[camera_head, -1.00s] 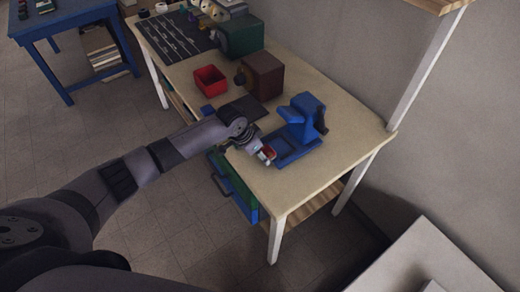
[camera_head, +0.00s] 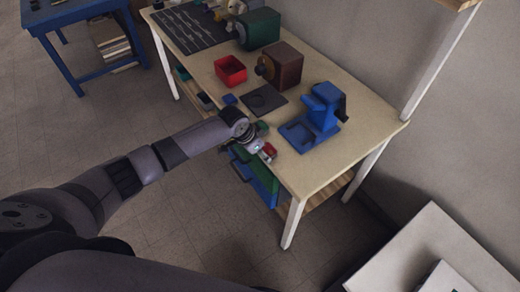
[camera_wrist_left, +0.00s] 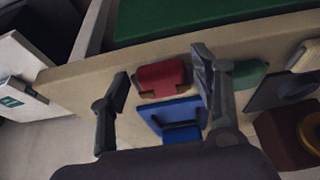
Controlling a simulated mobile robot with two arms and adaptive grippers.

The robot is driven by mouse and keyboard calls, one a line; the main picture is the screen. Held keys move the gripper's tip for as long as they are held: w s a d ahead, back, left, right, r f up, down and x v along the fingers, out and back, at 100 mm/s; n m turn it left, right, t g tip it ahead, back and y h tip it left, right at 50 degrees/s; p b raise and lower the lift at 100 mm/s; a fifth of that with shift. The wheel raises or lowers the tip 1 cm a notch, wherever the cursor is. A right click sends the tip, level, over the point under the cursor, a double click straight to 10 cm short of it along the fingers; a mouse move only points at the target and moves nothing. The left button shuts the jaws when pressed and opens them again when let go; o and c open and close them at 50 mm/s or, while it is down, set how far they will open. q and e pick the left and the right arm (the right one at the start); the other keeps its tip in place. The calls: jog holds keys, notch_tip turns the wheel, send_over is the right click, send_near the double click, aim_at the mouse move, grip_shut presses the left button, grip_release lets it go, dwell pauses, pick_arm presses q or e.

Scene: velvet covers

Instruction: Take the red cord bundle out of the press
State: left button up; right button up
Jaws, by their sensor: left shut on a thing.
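The blue press (camera_head: 318,112) stands on the workbench near its right end, its flat base toward the front. Its blue base also shows in the left wrist view (camera_wrist_left: 182,118). The red cord bundle (camera_head: 270,150) is at my left gripper, in front of the press base and apart from it. In the left wrist view the red bundle (camera_wrist_left: 163,78) lies between the two fingers. My left gripper (camera_head: 267,153) is shut on it near the bench's front edge. My right gripper is in neither current view.
A red open box (camera_head: 230,70), a brown machine (camera_head: 281,65) and a dark flat plate (camera_head: 264,99) are on the workbench (camera_head: 345,150). A green drawer (camera_head: 262,178) sits below the front edge. A white surface (camera_head: 430,255) is at lower right.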

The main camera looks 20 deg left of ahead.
pick_arm(q)
jog(key=shift+w+d, duration=0.15)
jog(key=o, duration=1.2)
jog(key=v, duration=1.2)
jog(key=shift+w, duration=0.1)
jog(key=shift+c, duration=0.3)
